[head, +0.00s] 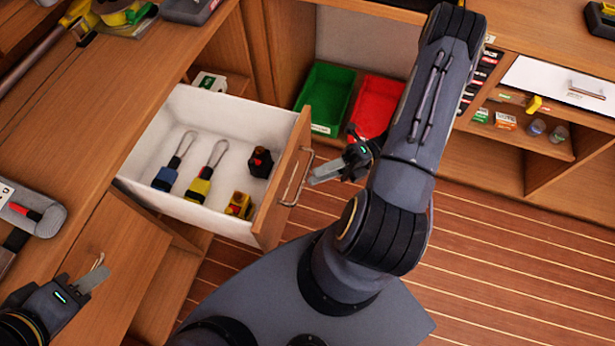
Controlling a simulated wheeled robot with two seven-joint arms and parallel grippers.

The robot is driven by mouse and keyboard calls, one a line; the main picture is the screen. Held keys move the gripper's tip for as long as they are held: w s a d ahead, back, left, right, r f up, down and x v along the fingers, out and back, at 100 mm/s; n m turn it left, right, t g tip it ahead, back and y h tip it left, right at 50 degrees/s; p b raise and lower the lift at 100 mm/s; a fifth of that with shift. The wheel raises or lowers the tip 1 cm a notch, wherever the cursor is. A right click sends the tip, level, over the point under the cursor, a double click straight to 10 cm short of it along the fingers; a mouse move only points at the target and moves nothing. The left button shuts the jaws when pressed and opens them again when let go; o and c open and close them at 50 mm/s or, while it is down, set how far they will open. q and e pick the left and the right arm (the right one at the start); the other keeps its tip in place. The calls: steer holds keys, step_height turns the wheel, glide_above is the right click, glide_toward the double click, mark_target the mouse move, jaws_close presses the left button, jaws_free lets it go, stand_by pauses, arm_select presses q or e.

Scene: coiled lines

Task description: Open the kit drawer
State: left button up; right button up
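The kit drawer (276,200) is pulled out from the wooden cabinet, with its white inside showing. Its metal bar handle (304,176) is on the outer face of the wooden front. In the drawer lie a blue-ended tool (166,178), a yellow-ended tool (199,188), a yellow block (239,204) and a black piece (261,162). My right gripper (316,176) is just right of the handle, its tips close to the bar; I cannot tell whether they touch it. My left gripper (93,276) is low at the left, away from the drawer. The finger gap of both is unclear.
A green bin (324,98) and a red bin (377,105) stand in the cubby behind the drawer. Shelves with small boxes (505,121) are at the right. A wooden worktop (85,125) with tools is at the left. The striped floor (490,240) at the right is clear.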

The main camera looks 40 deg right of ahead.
steer(key=v, duration=0.3)
stand_by(0.6)
